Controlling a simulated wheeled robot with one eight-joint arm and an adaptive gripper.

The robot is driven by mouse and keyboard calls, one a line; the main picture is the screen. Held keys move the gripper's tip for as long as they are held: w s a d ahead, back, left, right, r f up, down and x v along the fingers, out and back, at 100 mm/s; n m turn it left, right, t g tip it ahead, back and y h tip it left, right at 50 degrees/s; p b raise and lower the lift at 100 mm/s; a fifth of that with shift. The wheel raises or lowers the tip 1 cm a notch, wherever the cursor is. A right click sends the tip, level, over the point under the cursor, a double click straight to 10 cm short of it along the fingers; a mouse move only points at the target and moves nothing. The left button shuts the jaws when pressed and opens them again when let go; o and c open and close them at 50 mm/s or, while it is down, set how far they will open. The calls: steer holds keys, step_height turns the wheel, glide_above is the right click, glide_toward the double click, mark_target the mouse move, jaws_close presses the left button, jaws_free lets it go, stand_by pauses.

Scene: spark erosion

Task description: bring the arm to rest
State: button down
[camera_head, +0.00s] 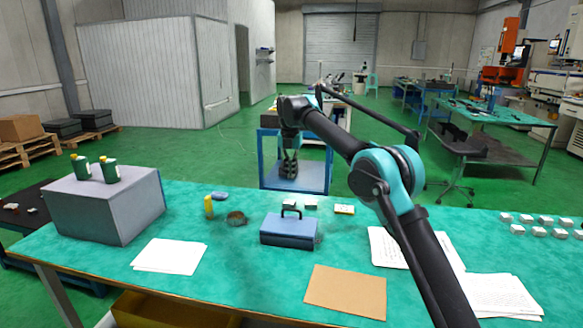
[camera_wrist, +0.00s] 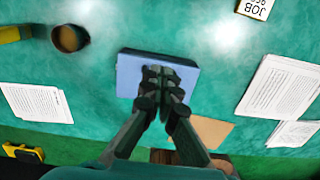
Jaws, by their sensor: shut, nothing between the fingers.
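My gripper (camera_head: 288,172) hangs at the end of my raised arm, pointing down, with its fingers together and empty. In the wrist view, the shut fingers (camera_wrist: 172,75) appear over the lid of a blue box (camera_wrist: 130,74). In the head view this blue box (camera_head: 290,232), with a dark handle on top, stands on the green table (camera_head: 230,277). The gripper shows above and apart from it there. My arm comes from the lower right, bends at a teal elbow and reaches left. The fingers hide part of the lid in the wrist view.
A grey block (camera_head: 106,209) with green bottles stands at the table's left. A yellow cylinder (camera_head: 209,207) and a brown round container (camera_head: 236,218) stand left of the box. White papers (camera_head: 170,256), a brown sheet (camera_head: 346,291) and several small white blocks lie around. A blue-framed stand (camera_head: 268,160) is behind.

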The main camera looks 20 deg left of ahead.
steer(key=shift+w+a+r, duration=0.15)
steer(key=shift+w+r, duration=0.4)
steer(key=shift+r, duration=0.3)
steer(key=w+d+m, duration=0.2)
steer(key=d+m, duration=0.3)
steer(key=d, duration=0.5)
steer(key=w+d+m, duration=0.3)
steer(key=d+m, duration=0.2)
steer(key=d, duration=0.4)
steer(key=s+d+f+m+t, duration=0.1)
steer(key=s+d+m, duration=0.25)
steer(key=d, duration=0.45)
steer(key=s+d+f+m, duration=0.2)
steer(key=d+m, duration=0.3)
steer(key=d, duration=0.4)
steer(key=s+d+f+m+t, duration=0.1)
steer(key=s+d+f+m, duration=0.35)
steer(key=s+d, duration=0.35)
steer(key=s+d+f+m+t, duration=0.1)
steer(key=s+d+f+m, duration=0.2)
steer(key=s+d+m, duration=0.45)
steer(key=s+d+f+m, duration=0.4)
steer(key=s+d+f, duration=0.1)
steer(key=s, duration=0.3)
steer(key=s+d+f+m, duration=0.4)
steer(key=s+f, duration=0.1)
steer(key=s, duration=0.3)
steer(key=shift+d+f+t, duration=0.15)
steer(key=shift+d+t, duration=0.15)
steer(key=shift+d, duration=0.1)
